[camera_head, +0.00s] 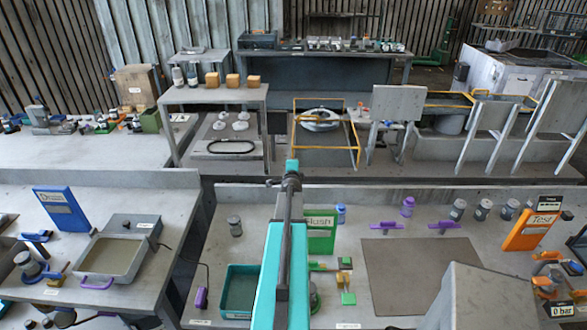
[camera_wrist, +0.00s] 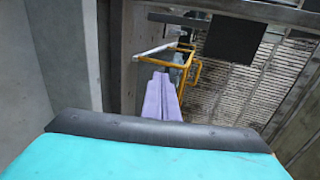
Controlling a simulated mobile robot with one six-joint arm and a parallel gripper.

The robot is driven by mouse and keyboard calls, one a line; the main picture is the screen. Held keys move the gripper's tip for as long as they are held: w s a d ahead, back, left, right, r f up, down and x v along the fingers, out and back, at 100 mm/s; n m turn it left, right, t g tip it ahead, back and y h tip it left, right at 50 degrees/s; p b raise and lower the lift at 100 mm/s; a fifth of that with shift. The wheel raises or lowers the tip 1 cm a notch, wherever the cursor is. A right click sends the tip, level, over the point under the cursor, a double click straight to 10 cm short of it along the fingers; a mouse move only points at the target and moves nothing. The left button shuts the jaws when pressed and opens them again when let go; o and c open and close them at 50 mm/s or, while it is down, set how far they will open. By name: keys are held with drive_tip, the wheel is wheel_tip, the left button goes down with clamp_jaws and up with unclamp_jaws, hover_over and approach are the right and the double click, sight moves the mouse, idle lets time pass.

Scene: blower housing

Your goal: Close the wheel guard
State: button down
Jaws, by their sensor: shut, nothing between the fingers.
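A yellow tubular frame (camera_head: 357,152), which looks like the wheel guard, stands around a round silver part (camera_head: 319,119) at the back middle in the head view. I cannot tell from its pose how far it is open. In the wrist view a yellow frame (camera_wrist: 196,72) shows just beyond my gripper (camera_wrist: 160,76). My gripper's purple fingers are shut together with nothing between them. Their tips overlap the frame's left side in the picture; I cannot tell whether they touch it. In the head view my teal arm reaches toward the frame's left side, and the fingers are hidden.
A grey table (camera_head: 213,95) with orange blocks and bottles stands left of the frame. Tilted grey panels (camera_head: 399,103) stand to its right. The near bench carries a green bin (camera_head: 240,290), a green sign (camera_head: 320,232) and a dark mat (camera_head: 420,270).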

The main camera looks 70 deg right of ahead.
drive_tip(key=shift+b+x, duration=0.3)
drive_tip(key=shift+x, duration=3.6)
